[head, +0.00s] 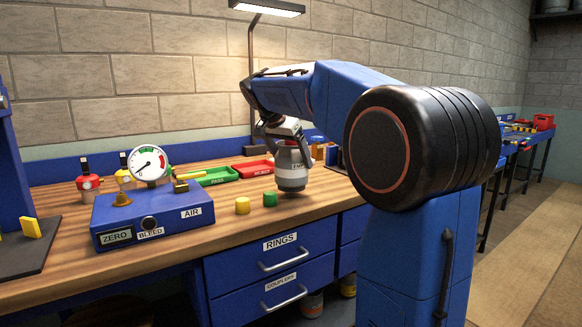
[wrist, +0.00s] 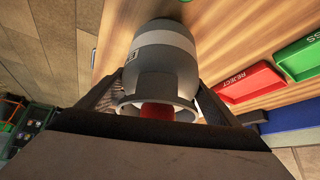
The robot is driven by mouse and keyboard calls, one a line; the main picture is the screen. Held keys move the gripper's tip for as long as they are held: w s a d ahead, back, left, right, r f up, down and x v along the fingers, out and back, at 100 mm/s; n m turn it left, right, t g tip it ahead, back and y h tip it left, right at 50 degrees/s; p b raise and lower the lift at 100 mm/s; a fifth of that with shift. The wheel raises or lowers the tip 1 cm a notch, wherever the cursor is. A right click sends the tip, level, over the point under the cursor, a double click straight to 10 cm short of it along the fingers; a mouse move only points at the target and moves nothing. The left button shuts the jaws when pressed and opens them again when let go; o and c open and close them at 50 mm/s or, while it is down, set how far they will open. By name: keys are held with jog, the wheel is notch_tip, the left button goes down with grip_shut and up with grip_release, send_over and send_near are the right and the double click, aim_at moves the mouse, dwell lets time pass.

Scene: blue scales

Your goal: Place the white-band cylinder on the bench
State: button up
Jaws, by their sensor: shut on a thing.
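The white-band cylinder (head: 291,167) is a grey bottle-shaped cylinder with a pale band low on its body and dark lettering. In the head view it is upright at the bench (head: 330,197), its base at or just above the wood; I cannot tell if it touches. My gripper (head: 284,137) is shut on its top from above. In the wrist view the cylinder (wrist: 162,62) sits between both fingers, with its collar and a red part near the palm. The gripper's fingers (wrist: 160,100) are at either side of it.
A green pass tray (head: 217,176) and a red reject tray (head: 253,169) lie behind. A blue gauge box (head: 152,217) is further left. Bare wood lies in front.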

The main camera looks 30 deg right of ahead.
aim_at(283, 148)
jog(key=shift+f, duration=1.3)
jog(key=shift+f, duration=0.15)
jog(key=o, duration=1.5)
jog(key=v, duration=1.2)
jog(key=shift+s, duration=0.1)
jog(key=s+a+f+n+y, duration=0.2)
jog(key=s+a+f+n, duration=0.2)
jog(key=s+f, duration=0.6)
jog(key=s+a+f+n+t+y, duration=0.1)
jog(key=s+a+f+n, duration=0.3)
jog(key=s+f, duration=0.7)
jog(key=s+a+f+n+t+y, duration=0.1)
jog(key=s+a+f+n+y, duration=0.2)
jog(key=s+f, duration=0.8)
jog(key=shift+s+a+f+n, duration=0.1)
jog(key=shift+s+a+n, duration=0.2)
jog(key=shift+s+n, duration=0.25)
jog(key=shift+s+a+f+n, duration=0.1)
jog(key=shift+s+a+n, duration=0.25)
jog(key=shift+s+n, duration=0.15)
